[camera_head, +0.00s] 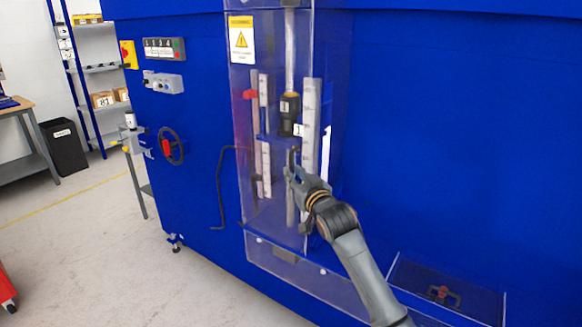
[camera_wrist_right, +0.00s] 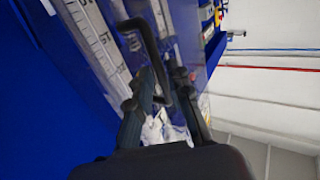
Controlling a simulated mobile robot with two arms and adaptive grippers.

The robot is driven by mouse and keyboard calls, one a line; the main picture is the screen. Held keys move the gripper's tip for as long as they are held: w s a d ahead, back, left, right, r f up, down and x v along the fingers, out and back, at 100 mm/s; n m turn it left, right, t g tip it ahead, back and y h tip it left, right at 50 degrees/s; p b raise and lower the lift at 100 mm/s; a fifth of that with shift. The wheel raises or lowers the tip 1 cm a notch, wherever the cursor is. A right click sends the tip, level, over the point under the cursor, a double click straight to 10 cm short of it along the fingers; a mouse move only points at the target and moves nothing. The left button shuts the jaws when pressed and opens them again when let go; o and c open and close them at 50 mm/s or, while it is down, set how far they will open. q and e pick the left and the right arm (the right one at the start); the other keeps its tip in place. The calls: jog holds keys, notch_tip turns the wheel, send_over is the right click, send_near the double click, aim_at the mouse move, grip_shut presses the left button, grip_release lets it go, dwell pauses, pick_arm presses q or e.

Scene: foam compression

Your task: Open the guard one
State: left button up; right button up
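The guard (camera_head: 270,215) is a tall clear panel on the front of the blue machine, with a yellow warning sign (camera_head: 241,39) at its upper left. It looks closed. Its dark upright handle (camera_wrist_right: 143,38) runs between the fingers of my right gripper (camera_wrist_right: 163,78) in the wrist view. In the head view my right gripper (camera_head: 291,171) is at the guard's front, its arm coming from the lower right. The fingers lie on both sides of the handle; whether they press on it I cannot tell. My left gripper is not in view.
Behind the clear panel stand a rod with a black tool head (camera_head: 290,107) and ruled scales (camera_head: 311,125). A bent black bar (camera_head: 220,190) is at the left. A handwheel (camera_head: 171,146) and control boxes (camera_head: 164,49) sit further left. The floor (camera_head: 110,250) in front is clear.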

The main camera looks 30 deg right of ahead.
jog(key=shift+w+d, duration=0.15)
jog(key=shift+w, duration=0.55)
jog(key=shift+w+d, duration=0.1)
jog(key=shift+w, duration=0.55)
grip_shut()
